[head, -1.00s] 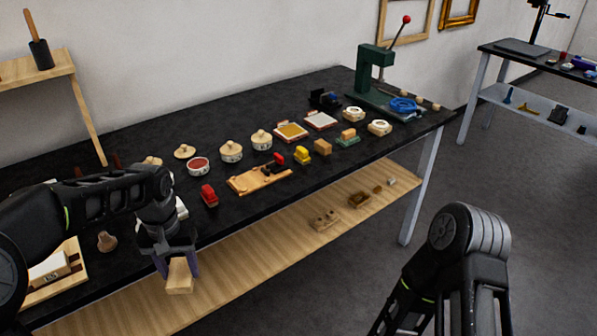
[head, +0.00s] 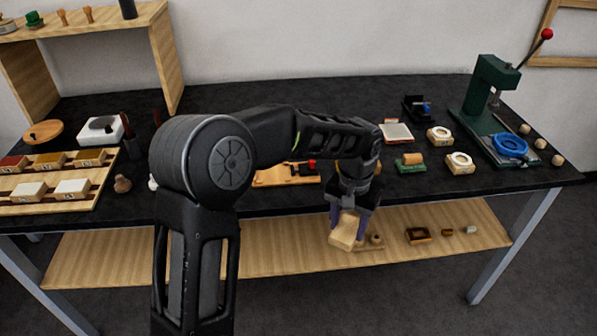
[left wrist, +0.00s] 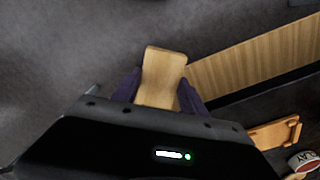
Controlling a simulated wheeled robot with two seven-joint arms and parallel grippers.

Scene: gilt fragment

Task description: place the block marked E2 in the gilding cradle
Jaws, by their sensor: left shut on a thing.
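My left gripper (head: 348,218) is shut on a pale wooden block (head: 343,236) in front of the table's front edge, above the floor side of the lower shelf. In the left wrist view the block (left wrist: 163,72) sits between the two dark purple fingers, its far end sticking out past them. No mark shows on its visible faces, so I cannot tell whether it is E2. I cannot surely pick out the gilding cradle; a green holder (head: 408,166) with a tan piece on it stands on the table to the gripper's right. My right gripper is out of view.
The dark table (head: 510,178) carries a green press (head: 488,100) at right, two round pale pieces, and a wooden rack (head: 60,206) of marked blocks at left. My left arm hides the table's middle. A lower wooden shelf (head: 270,262) holds small items.

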